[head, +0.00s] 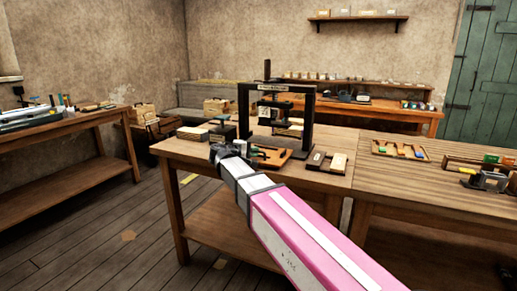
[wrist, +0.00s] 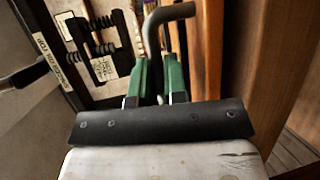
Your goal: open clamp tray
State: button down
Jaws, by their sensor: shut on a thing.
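My gripper (wrist: 157,78) shows in the wrist view with its two green fingers close together, shut on a dark grey bent handle (wrist: 154,34). The handle rises between the fingers and bends to the right. To its left is a dark panel with black ribbed parts (wrist: 97,50) and pale labels; it may be the clamp tray, but I cannot tell. In the head view my gripper's dark end (head: 222,152) is at the table's left part, in front of the press. An orange-brown tray-like piece (head: 270,157) lies just right of it. The fingertips are hidden there.
The black press frame (head: 311,120) stands upright on the wooden table (head: 190,152). A dark box with a pale block (head: 338,163) is right of it. A tray of coloured pieces (head: 400,151) lies farther right. Open floor (head: 110,240) is at the left.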

jog(key=shift+s+a, duration=0.2)
jog(key=shift+s, duration=0.35)
jog(key=c, duration=1.2)
grip_release()
jog(key=shift+a, duration=0.1)
jog(key=v, duration=1)
jog(key=shift+s+a, duration=0.15)
jog(key=shift+s, duration=0.15)
